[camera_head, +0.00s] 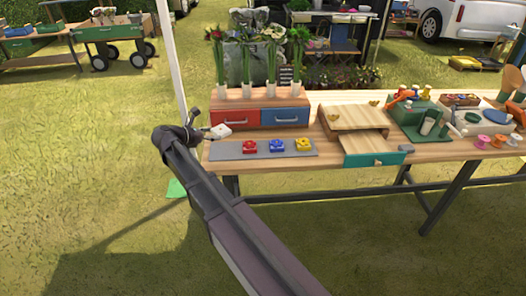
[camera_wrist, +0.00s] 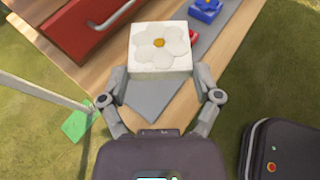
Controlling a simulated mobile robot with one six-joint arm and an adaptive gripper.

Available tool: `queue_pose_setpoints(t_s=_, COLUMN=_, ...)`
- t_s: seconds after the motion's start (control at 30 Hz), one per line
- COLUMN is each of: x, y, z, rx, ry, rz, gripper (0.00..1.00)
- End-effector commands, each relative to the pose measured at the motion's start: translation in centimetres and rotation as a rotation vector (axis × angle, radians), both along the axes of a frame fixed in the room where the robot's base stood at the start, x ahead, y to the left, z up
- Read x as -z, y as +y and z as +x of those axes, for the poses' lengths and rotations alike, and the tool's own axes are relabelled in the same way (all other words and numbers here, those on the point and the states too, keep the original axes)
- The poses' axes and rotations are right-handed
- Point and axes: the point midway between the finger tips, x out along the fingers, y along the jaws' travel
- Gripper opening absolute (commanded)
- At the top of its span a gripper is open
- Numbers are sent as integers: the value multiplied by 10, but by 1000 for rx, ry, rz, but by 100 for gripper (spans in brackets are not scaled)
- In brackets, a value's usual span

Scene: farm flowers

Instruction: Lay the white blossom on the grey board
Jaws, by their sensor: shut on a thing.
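The white blossom (camera_wrist: 160,49) is a white square block with a raised flower and a yellow centre. My gripper (camera_wrist: 161,79) is shut on it, one finger on each side, in the wrist view. In the head view my gripper (camera_head: 204,134) and the white blossom (camera_head: 221,131) are at the left end of the table, above the left end of the grey board (camera_head: 228,154). The grey board also shows under the block in the wrist view (camera_wrist: 155,98). The board bears a red blossom (camera_head: 249,147), a blue blossom (camera_head: 277,145) and a yellow blossom (camera_head: 303,144), with bare room at its left end.
A chest with a red drawer (camera_head: 238,117) and a blue drawer (camera_head: 285,117) stands behind the board, with several flowers on top. A wooden box with an open green drawer (camera_head: 375,159) stands to the right. A white pole (camera_head: 172,60) rises left of the table.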

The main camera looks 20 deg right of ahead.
Motion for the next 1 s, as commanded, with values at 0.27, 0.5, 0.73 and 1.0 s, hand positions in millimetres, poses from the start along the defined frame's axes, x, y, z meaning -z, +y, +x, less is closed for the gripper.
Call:
queue_pose_setpoints(t_s=0.27, x=30, y=-12, z=-59, rx=-53, ry=1, rz=0, gripper=38)
queue_pose_setpoints(t_s=0.5, x=50, y=-21, z=-102, rx=-101, ry=0, rz=0, gripper=38)
queue_pose_setpoints(t_s=0.73, x=59, y=-25, z=-124, rx=-127, ry=0, rz=-1, gripper=38)
queue_pose_setpoints(t_s=1.0, x=59, y=-26, z=-127, rx=-132, ry=0, rz=-1, gripper=38)
